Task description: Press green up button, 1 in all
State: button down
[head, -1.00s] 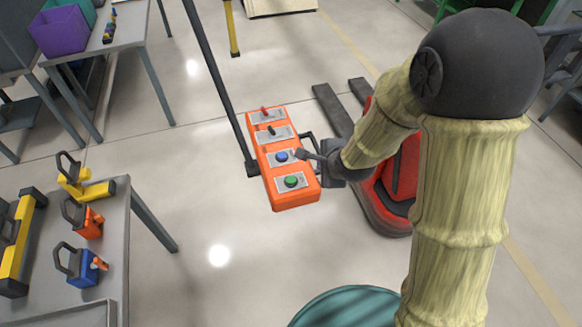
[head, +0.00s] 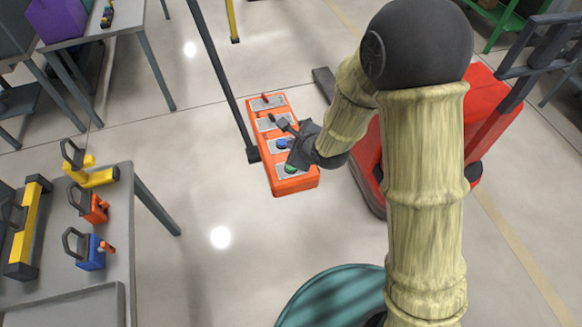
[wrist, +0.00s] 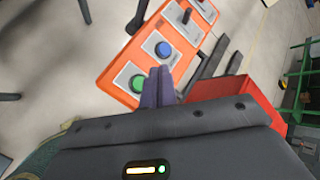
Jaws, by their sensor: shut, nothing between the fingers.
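The orange control box (head: 309,182) hangs on a dark pole and carries a row of controls. Its green button (head: 291,169) is at the near end, partly covered by my gripper in the head view. The blue button (head: 283,144) is just beyond it. My gripper (head: 277,121) is shut and empty, over the box. In the wrist view, the closed fingers (wrist: 158,72) lie between the green button (wrist: 138,84) and the blue button (wrist: 163,50). I cannot tell whether they touch the panel.
A red pallet truck (head: 480,85) stands right of the box. A grey table (head: 75,290) with yellow, orange and blue handled parts is at the left. A dark pole (head: 222,75) rises at the box's left side. The floor in front of the box is clear.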

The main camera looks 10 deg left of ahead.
aim_at(293, 169)
jog(key=shift+f+b, duration=2.6)
jog(key=shift+f, duration=1)
jog(key=shift+f+b, duration=0.3)
jog(key=shift+f, duration=0.1)
jog(key=shift+f+b, duration=0.4)
jog(key=shift+f, duration=0.05)
jog(key=shift+r, duration=0.1)
jog(key=shift+r+p, duration=0.7)
jog(key=shift+r, duration=0.05)
jog(key=shift+r+p, duration=2.05)
jog(key=shift+r, duration=0.55)
